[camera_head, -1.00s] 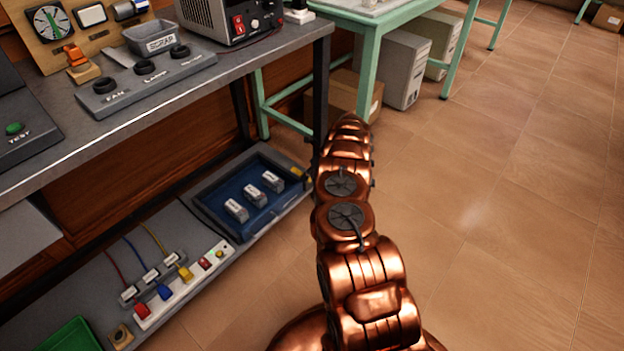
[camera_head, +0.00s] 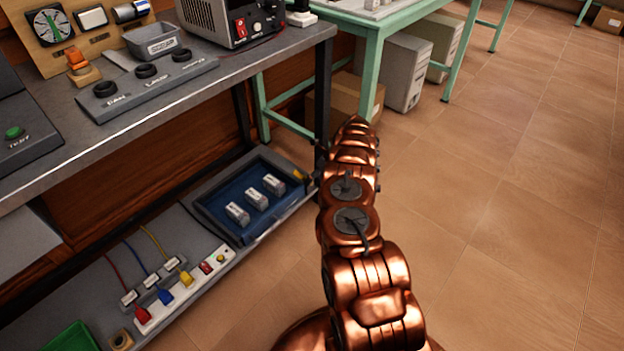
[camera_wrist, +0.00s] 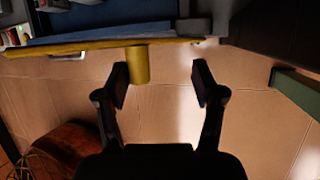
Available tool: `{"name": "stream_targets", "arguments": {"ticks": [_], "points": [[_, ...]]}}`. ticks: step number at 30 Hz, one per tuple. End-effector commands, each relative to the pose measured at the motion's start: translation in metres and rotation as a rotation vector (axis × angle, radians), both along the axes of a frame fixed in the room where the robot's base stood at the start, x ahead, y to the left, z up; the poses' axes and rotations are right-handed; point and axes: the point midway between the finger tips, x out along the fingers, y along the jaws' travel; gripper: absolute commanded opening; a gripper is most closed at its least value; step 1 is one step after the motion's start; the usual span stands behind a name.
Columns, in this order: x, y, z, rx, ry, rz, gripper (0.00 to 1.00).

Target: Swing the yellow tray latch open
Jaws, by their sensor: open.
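The yellow latch (camera_wrist: 100,45) shows in the wrist view as a long thin bar across the front of the blue tray (camera_wrist: 100,16), with a short yellow peg (camera_wrist: 138,66) standing out from it. In the head view only a small yellow part of the latch (camera_head: 298,174) shows at the right end of the blue tray (camera_head: 229,213). My gripper (camera_wrist: 160,76) is open, with its fingers pointing toward the bar. The peg is between the fingertips, close to the left one; I cannot tell whether they touch. My gripper is mostly hidden behind my arm in the head view.
The tray holds several white labelled blocks (camera_head: 256,199) on the low shelf, beside a power strip (camera_head: 186,290) with coloured plugs. The grey benchtop (camera_head: 150,105) overhangs the shelf, and a dark bench leg (camera_head: 322,95) stands near my arm. Tiled floor at right is clear.

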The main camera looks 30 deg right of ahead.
Motion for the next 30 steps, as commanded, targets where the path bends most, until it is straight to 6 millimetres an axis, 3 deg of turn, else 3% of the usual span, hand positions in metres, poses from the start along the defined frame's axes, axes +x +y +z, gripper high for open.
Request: {"name": "stream_targets", "arguments": {"ticks": [1, 30], "points": [[-0.002, -0.008, 0.001, -0.01, -0.002, -0.01, 0.49], [0.001, 0.004, 0.002, 0.004, 0.001, 0.007, 0.49]]}}
